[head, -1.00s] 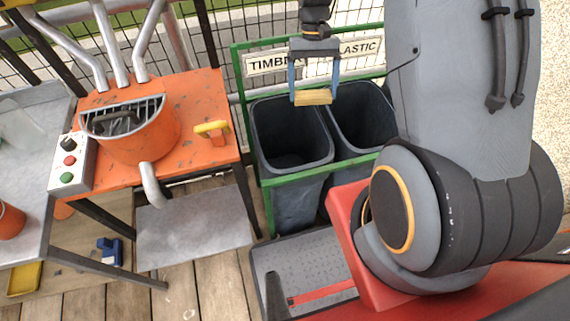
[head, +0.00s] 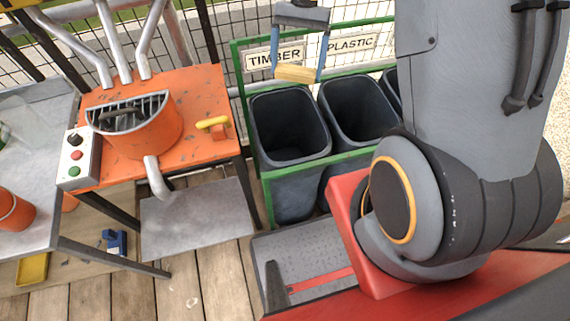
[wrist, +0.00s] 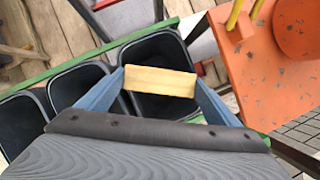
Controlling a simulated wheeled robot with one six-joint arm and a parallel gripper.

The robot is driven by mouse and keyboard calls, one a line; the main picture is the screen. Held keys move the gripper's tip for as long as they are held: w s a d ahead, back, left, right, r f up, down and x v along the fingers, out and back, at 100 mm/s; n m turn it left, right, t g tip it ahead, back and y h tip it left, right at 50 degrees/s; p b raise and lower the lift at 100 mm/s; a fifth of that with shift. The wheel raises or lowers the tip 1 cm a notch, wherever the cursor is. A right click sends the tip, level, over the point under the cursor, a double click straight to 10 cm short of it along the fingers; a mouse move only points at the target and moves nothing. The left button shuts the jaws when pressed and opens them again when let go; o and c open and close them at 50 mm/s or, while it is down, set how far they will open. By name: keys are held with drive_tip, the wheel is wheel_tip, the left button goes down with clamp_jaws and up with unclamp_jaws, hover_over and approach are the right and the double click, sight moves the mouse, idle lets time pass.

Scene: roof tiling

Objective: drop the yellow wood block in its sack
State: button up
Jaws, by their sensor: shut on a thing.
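The yellow wood block (head: 296,74) is held between the blue fingers of my gripper (head: 297,70), which is shut on it. In the head view it hangs in front of the TIMBER sign, above the left dark sack (head: 290,158). The wrist view shows the block (wrist: 160,81) between the fingertips, over the mouth of the same sack (wrist: 158,106), apart from it. The sack stands open in a green frame (head: 243,95) and looks empty, though its bottom is dark. The TIMBER sign (head: 274,57) is behind it.
A second open sack (head: 358,108) under the PLASTIC sign (head: 352,42) stands to the right, with part of a third beyond. An orange table (head: 205,95) with a mixer-like tub (head: 140,130) and a yellow-handled tool (head: 212,123) is at left.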

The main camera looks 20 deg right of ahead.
drive_tip(key=shift+f+b, duration=0.5)
drive_tip(key=shift+f, duration=0.45)
drive_tip(key=o, duration=0.9)
drive_tip(key=shift+o, duration=0.2)
drive_tip(key=shift+w+r, duration=0.1)
drive_tip(key=shift+r, duration=0.05)
drive_tip(key=b+v, duration=0.2)
drive_tip(key=v, duration=0.5)
drive_tip(key=shift+r, duration=0.25)
drive_tip(key=shift+d, duration=0.1)
